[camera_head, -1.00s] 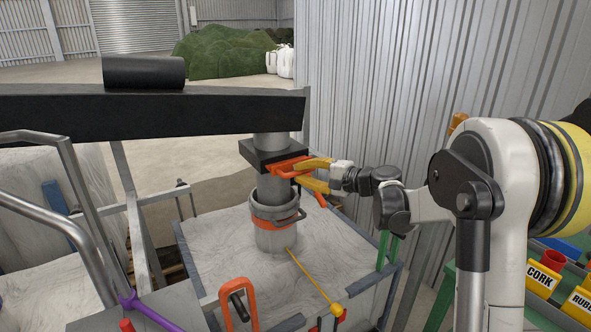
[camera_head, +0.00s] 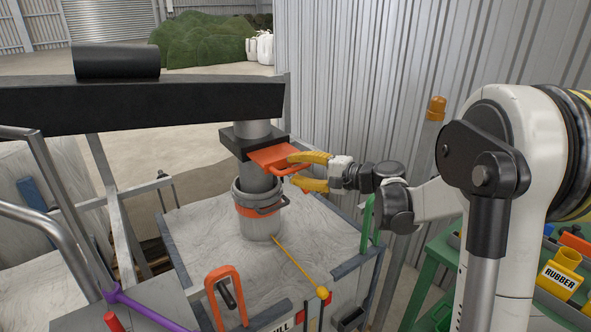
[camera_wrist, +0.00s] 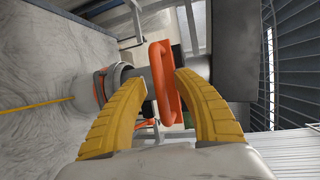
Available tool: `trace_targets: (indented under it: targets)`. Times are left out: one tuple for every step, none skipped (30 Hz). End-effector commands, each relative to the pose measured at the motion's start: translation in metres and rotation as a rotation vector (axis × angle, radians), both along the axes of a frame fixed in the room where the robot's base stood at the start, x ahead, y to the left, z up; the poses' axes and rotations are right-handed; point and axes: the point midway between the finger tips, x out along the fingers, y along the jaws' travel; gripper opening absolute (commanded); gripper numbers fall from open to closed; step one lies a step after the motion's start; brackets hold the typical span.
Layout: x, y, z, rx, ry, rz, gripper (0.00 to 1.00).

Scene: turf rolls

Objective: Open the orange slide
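The orange slide (camera_head: 271,155) is a flat plate sticking out to the right of a dark housing (camera_head: 238,144) on a grey vertical pipe. Its loop handle (camera_wrist: 161,82) is at the outer end. My gripper (camera_head: 293,172) has yellow fingers, one above and one below the handle in the head view. In the wrist view the fingers (camera_wrist: 163,88) flank the handle on both sides and seem to press on it. The exact finger contact is partly hidden.
A grey bucket with an orange band (camera_head: 259,211) hangs below the housing, over a pale crate (camera_head: 200,230). An orange loop handle (camera_head: 224,290) and a yellow-knobbed rod (camera_head: 322,292) are in front. A corrugated wall (camera_head: 400,80) stands behind my arm.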

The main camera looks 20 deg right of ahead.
Motion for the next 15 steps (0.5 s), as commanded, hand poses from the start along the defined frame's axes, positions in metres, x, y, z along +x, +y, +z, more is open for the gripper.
trace_targets:
  targets:
    - [-0.001, -0.001, 0.000, 0.000, 0.000, 0.000, 0.36]
    - [-0.001, -0.002, 0.000, 0.000, 0.000, -0.001, 0.36]
    - [-0.003, -0.003, 0.001, 0.000, 0.000, -0.001, 0.36]
    - [-0.006, -0.005, 0.001, 0.000, 0.000, -0.001, 0.36]
    - [-0.008, -0.008, 0.002, 0.000, 0.001, -0.002, 0.36]
    - [-0.013, -0.013, 0.003, 0.000, 0.000, -0.003, 0.36]
    - [-0.017, -0.017, 0.004, 0.000, 0.000, -0.004, 0.36]
    - [-0.022, -0.020, 0.006, 0.000, 0.000, -0.003, 0.36]
    - [-0.029, -0.027, 0.007, 0.000, 0.000, -0.005, 0.36]
    - [-0.034, -0.031, 0.008, -0.001, 0.000, -0.004, 0.36]
    - [-0.040, -0.036, 0.010, -0.001, 0.000, -0.005, 0.36]
    - [-0.047, -0.042, 0.011, -0.001, 0.000, -0.004, 0.36]
    - [-0.051, -0.046, 0.012, -0.001, 0.000, -0.005, 0.36]
    - [-0.057, -0.050, 0.014, 0.000, 0.000, -0.004, 0.36]
    - [-0.063, -0.055, 0.015, 0.000, 0.000, -0.004, 0.36]
